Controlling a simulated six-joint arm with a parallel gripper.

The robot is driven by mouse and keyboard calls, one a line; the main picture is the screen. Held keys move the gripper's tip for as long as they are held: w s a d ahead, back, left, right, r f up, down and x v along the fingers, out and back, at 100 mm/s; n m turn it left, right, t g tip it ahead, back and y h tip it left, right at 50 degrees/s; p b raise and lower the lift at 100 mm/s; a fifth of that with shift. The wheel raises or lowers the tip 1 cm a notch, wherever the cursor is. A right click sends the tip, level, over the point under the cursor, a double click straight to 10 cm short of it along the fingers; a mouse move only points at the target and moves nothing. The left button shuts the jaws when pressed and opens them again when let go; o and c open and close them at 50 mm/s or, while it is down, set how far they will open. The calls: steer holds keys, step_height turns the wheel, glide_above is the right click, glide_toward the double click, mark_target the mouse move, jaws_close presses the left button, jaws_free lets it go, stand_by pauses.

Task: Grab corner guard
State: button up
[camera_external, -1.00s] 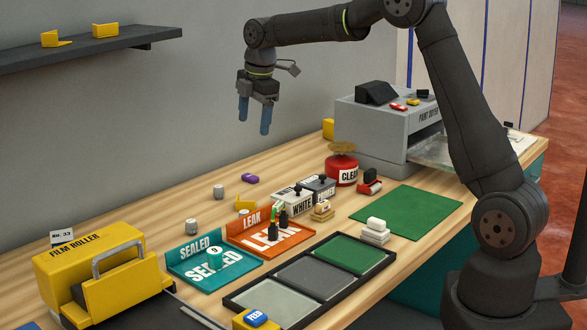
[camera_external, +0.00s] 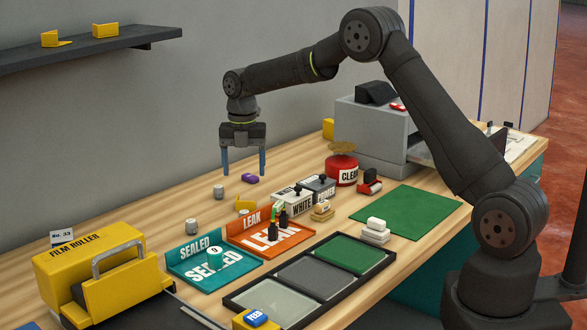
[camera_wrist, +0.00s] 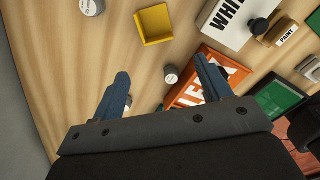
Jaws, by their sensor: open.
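A small yellow corner guard (camera_external: 245,204) lies on the table behind the orange LEAK tray. In the wrist view a yellow corner guard (camera_wrist: 154,24) shows its open inner side, beyond the fingertips. Another yellow piece (camera_external: 328,128) stands by the grey machine, and two more yellow corner pieces (camera_external: 55,39) (camera_external: 105,30) are on the wall shelf. My gripper (camera_external: 244,172) is open and empty above the back of the table, its blue fingers pointing down. The fingers also show in the wrist view (camera_wrist: 161,67), spread apart.
The SEALED tray (camera_external: 205,270), LEAK tray (camera_external: 292,242) and WHITE box (camera_external: 295,202) stand in front. The yellow film roller (camera_external: 90,270) is at the left.

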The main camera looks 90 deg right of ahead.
mark_target(246, 202)
steer(key=f, duration=0.9)
steer(key=shift+d+f, duration=0.2)
steer(key=shift+f, duration=0.1)
steer(key=c, duration=1.1)
steer(key=shift+o, duration=0.2)
steer(key=shift+r, duration=0.1)
